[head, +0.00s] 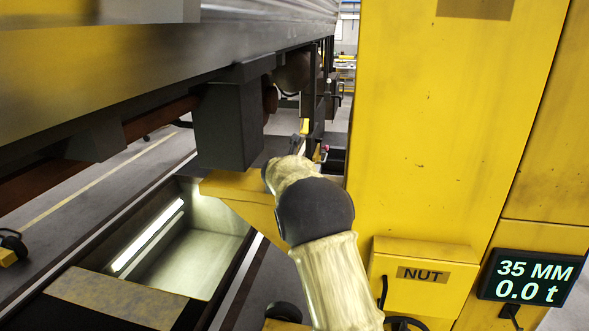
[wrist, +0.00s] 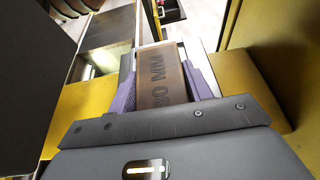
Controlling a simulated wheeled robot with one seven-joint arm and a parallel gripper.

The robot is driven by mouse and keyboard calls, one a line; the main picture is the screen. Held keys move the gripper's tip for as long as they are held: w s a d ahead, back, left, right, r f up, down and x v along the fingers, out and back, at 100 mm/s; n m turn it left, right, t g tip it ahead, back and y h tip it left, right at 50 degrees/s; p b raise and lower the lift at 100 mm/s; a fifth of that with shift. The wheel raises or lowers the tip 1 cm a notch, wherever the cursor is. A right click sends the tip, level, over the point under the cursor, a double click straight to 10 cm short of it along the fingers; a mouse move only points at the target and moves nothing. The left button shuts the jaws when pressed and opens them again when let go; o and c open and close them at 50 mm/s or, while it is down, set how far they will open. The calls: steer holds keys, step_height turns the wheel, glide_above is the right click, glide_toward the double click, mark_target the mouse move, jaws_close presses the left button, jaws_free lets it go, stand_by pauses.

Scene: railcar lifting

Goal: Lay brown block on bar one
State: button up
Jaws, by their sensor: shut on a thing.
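In the wrist view my gripper (wrist: 160,62) is shut on the brown block (wrist: 164,88), with a purple finger against each side. The block's top face carries dark lettering ending in "MM"; the number is not clear. A yellow bar (wrist: 72,114) shows below and on both sides of the gripper. In the head view a yellow lifting bar (head: 240,190) reaches from the yellow column toward the underside of the railcar. My arm covers part of it and hides the gripper and the block there. I cannot tell whether the block touches the bar.
The railcar body (head: 150,70) hangs low at the left, with a dark block-shaped part (head: 228,125) above the bar. The yellow column (head: 440,130) stands close on the right. Its display (head: 533,278) reads 35 MM and 0.0 t. A lit pit (head: 170,245) lies below.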

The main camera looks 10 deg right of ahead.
steer(key=shift+f, duration=0.1)
steer(key=o, duration=1.1)
steer(key=shift+c, duration=0.2)
steer(key=shift+r, duration=0.2)
steer(key=shift+s+a+f+b, duration=0.1)
steer(key=shift+s+a+b, duration=0.1)
steer(key=shift+b, duration=0.25)
steer(key=b+v, duration=0.3)
steer(key=v, duration=0.8)
steer(key=shift+r, duration=0.2)
steer(key=shift+s, duration=0.1)
